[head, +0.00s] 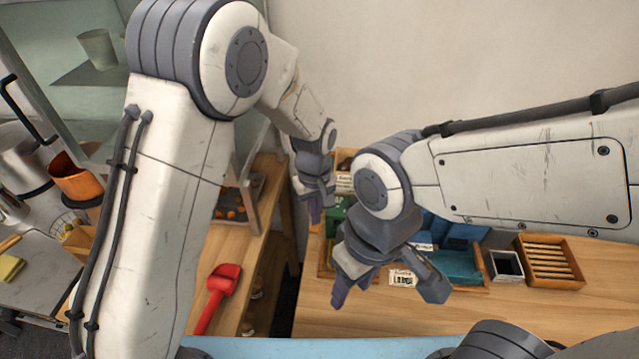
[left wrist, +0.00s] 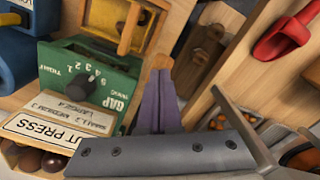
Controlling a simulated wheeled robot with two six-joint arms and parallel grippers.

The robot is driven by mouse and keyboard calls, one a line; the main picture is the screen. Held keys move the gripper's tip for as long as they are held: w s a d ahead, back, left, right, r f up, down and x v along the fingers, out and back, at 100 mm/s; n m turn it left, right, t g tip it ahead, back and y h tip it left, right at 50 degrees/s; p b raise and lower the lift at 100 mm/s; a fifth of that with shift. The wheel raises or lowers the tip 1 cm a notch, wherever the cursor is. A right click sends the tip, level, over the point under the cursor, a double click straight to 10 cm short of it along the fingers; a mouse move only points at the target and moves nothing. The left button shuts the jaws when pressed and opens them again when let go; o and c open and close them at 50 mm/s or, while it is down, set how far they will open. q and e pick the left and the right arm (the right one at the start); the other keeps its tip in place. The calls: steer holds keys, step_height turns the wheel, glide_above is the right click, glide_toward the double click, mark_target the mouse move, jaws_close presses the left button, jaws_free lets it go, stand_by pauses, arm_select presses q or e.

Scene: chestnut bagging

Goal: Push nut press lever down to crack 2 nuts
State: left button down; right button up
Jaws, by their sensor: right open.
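The nut press shows in the left wrist view as a green box (left wrist: 88,75) with a black dial, numbers and a "…UT PRESS" label (left wrist: 42,131). A yellow-brown wooden frame (left wrist: 128,38) with a metal part stands above it; I cannot tell which part is the lever. Several brown nuts (left wrist: 30,160) lie in a compartment below the label. My right gripper (head: 388,290) is open and empty over the table.
A red scoop (head: 222,284) lies on the wooden bench at left. A dark gap separates the bench from the right table (head: 400,318). A white-rimmed dark bin (head: 506,265) and a slatted wooden tray (head: 552,262) stand at right. The table's front is clear.

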arm_select(q)
step_height(320, 180, up, 8)
steer(key=p, duration=0.6)
steer(key=shift+w, duration=0.45)
steer(key=shift+f+b, duration=0.7)
steer(key=shift+f, duration=0.4)
steer(key=shift+f+b, duration=0.75)
steer(key=shift+f, duration=0.4)
